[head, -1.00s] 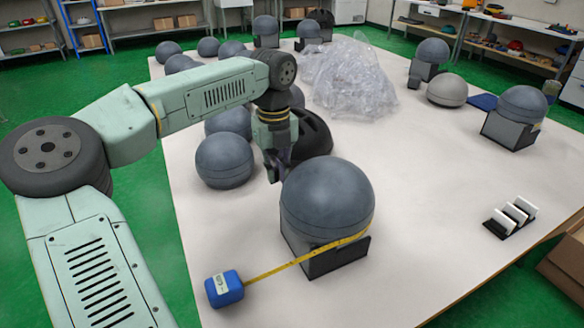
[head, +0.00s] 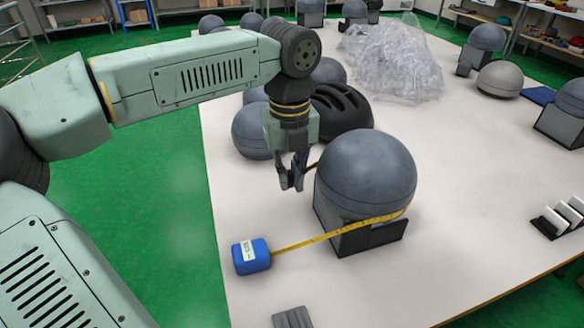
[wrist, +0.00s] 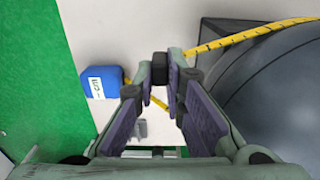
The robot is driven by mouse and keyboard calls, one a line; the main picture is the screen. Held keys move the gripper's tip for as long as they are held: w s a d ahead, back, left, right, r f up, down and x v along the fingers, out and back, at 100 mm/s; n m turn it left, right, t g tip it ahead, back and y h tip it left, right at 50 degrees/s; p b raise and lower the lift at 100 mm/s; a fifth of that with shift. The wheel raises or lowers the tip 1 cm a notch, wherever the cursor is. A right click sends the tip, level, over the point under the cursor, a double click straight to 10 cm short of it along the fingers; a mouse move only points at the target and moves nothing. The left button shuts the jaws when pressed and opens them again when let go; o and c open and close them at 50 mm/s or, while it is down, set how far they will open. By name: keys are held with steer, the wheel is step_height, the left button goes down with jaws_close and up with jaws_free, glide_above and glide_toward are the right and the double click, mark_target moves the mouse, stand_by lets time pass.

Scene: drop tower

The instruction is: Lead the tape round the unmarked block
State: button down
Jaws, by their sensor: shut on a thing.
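A large grey dome on a squared base (head: 366,172), with no mark that I can see, stands near the table's front; its dark curve fills the right of the wrist view (wrist: 270,85). A blue tape case (head: 251,256) lies at its front left, also in the wrist view (wrist: 101,82). Yellow tape (head: 325,236) runs from the case across the dome's front and right side. Another stretch (wrist: 235,36) reaches my gripper from the far side. My gripper (head: 291,184), left of the dome, is shut on the tape's dark end piece (wrist: 160,66).
A black helmet-like shell (head: 342,110) and several grey domes (head: 252,132) stand behind my gripper. Crumpled clear plastic (head: 393,60) lies farther back. A small grey piece (head: 293,317) lies at the front.

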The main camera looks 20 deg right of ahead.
steer(key=s+d+b, duration=0.1)
steer(key=s+d, duration=0.3)
steer(key=s, duration=0.5)
steer(key=s+d+b, duration=0.2)
steer(key=s+d, duration=0.2)
steer(key=s, duration=0.5)
steer(key=w+d, duration=0.1)
steer(key=d, duration=1.3)
steer(key=shift+w+d, duration=0.15)
steer(key=shift+d, duration=0.2)
stand_by(0.6)
